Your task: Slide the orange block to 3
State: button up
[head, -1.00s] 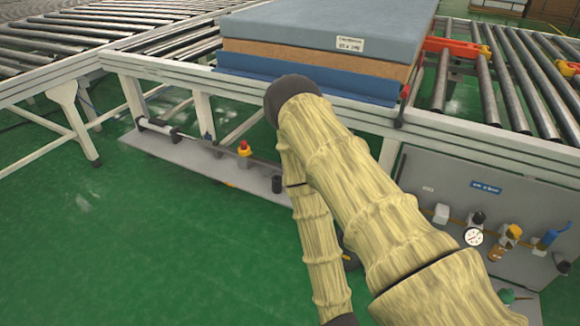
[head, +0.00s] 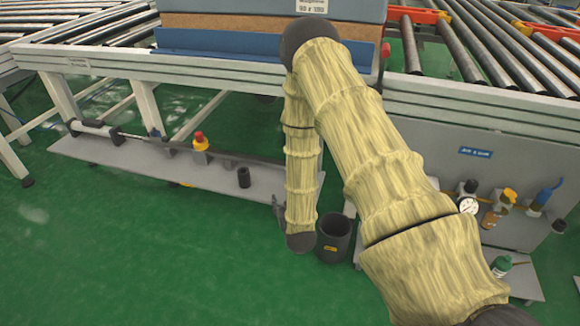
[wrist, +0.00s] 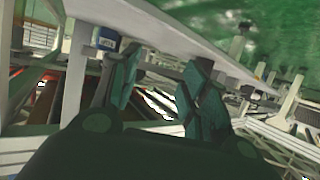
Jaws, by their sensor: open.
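I cannot pick out with certainty which item is the orange block, and I can read no 3. Orange-red parts sit by the rollers at the upper right of the head view, one near the mattress (head: 425,16) and one at the right (head: 524,28). My gripper (wrist: 158,88) shows in the wrist view with its two dark green fingers apart and nothing clear between them. In the head view my arm bends down in front of the conveyor and hides most of the gripper. Neither view shows it touching an orange part.
A blue-grey mattress (head: 230,6) lies on the conveyor frame (head: 450,105). Below is a grey shelf (head: 110,160) with a rail, a red-topped button (head: 200,141) and a black cylinder (head: 244,177). A panel (head: 430,150) with gauge and valves stands right. Green floor (head: 110,260) is open at left.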

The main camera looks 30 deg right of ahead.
jog(key=w+d+r+t+h+b, duration=0.1)
jog(key=w+d+r+b, duration=0.1)
jog(key=w+d, duration=0.2)
jog(key=w+d+r+m+t+h+b, duration=0.1)
jog(key=w+d+r+b, duration=0.1)
jog(key=w+d, duration=0.2)
jog(key=w+d+r+t+h+b, duration=0.1)
jog(key=w+d, duration=0.3)
jog(key=w, duration=0.3)
jog(key=shift+r+m+b, duration=0.3)
jog(key=shift+r+b, duration=0.1)
grip_shut()
